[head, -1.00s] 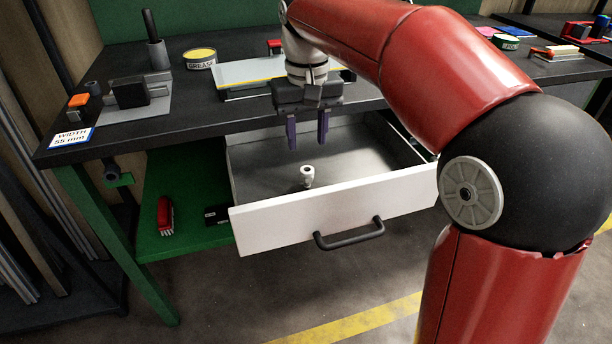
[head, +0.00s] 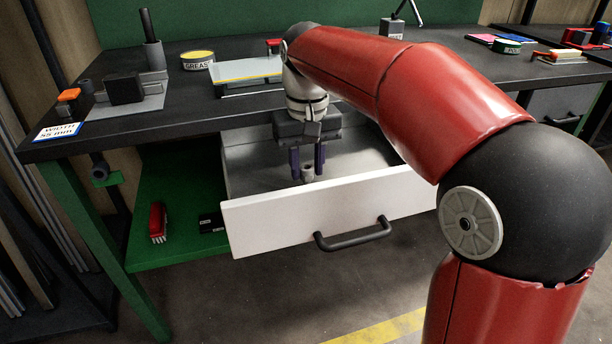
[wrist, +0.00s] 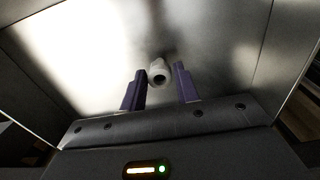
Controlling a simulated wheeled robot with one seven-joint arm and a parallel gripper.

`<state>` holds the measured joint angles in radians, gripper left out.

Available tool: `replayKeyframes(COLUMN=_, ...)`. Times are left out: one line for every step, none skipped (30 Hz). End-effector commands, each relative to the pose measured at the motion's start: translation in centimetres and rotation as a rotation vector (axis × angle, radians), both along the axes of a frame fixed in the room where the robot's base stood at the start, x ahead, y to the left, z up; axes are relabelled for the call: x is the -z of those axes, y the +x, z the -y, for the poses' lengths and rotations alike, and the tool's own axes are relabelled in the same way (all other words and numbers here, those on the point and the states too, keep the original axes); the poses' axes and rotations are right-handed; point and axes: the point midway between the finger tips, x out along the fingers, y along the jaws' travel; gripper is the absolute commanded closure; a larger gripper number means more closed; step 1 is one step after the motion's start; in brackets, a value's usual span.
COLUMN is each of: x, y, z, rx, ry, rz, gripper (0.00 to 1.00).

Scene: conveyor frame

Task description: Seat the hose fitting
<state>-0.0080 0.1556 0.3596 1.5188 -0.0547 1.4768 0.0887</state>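The hose fitting (head: 308,172), a small pale grey hollow piece, stands in the open drawer (head: 330,208). In the wrist view the fitting (wrist: 159,73) shows its round opening, between and slightly beyond the fingertips. My gripper (head: 307,165) is down inside the drawer, with its two purple fingers on either side of the fitting. In the wrist view my gripper (wrist: 160,88) is open, with a gap visible between each finger and the fitting. The fitting's lower end is hidden behind the drawer front in the head view.
The workbench (head: 200,120) above holds a grease tin (head: 198,61), a grey fixture (head: 126,90) and a width label (head: 58,131). A red multitool (head: 157,222) lies on the green shelf left of the drawer. The drawer's walls surround my gripper; its floor is otherwise clear.

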Motion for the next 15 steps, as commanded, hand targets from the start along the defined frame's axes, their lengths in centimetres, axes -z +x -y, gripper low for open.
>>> replayKeyframes(x=0.0, y=0.0, z=0.0, rx=0.0, ry=0.0, rz=0.0, gripper=0.76)
replayKeyframes(x=0.0, y=0.0, z=0.0, rx=0.0, ry=0.0, rz=0.0, gripper=0.8)
replayKeyframes(x=0.0, y=0.0, z=0.0, rx=0.0, ry=0.0, rz=0.0, gripper=0.85)
replayKeyframes(x=0.0, y=0.0, z=0.0, rx=0.0, ry=0.0, rz=0.0, gripper=0.89)
replayKeyframes(x=0.0, y=0.0, z=0.0, rx=0.0, ry=0.0, rz=0.0, gripper=0.93)
replayKeyframes(x=0.0, y=0.0, z=0.0, rx=0.0, ry=0.0, rz=0.0, gripper=0.98)
replayKeyframes(x=0.0, y=0.0, z=0.0, rx=0.0, ry=0.0, rz=0.0, gripper=0.98)
replayKeyframes(x=0.0, y=0.0, z=0.0, rx=0.0, ry=0.0, rz=0.0, gripper=0.98)
replayKeyframes(x=0.0, y=0.0, z=0.0, rx=0.0, ry=0.0, rz=0.0, gripper=0.98)
replayKeyframes(x=-0.1, y=0.0, z=0.0, rx=0.0, ry=0.0, rz=0.0, gripper=0.98)
replayKeyframes(x=-0.2, y=0.0, z=0.0, rx=0.0, ry=0.0, rz=0.0, gripper=0.98)
replayKeyframes(x=-0.5, y=0.0, z=0.0, rx=0.0, ry=0.0, rz=0.0, gripper=0.98)
replayKeyframes(x=-0.7, y=0.0, z=0.0, rx=0.0, ry=0.0, rz=0.0, gripper=0.98)
replayKeyframes(x=-1.0, y=0.0, z=0.0, rx=0.0, ry=0.0, rz=0.0, gripper=0.98)
replayKeyframes(x=-1.5, y=0.0, z=0.0, rx=0.0, ry=0.0, rz=0.0, gripper=0.98)
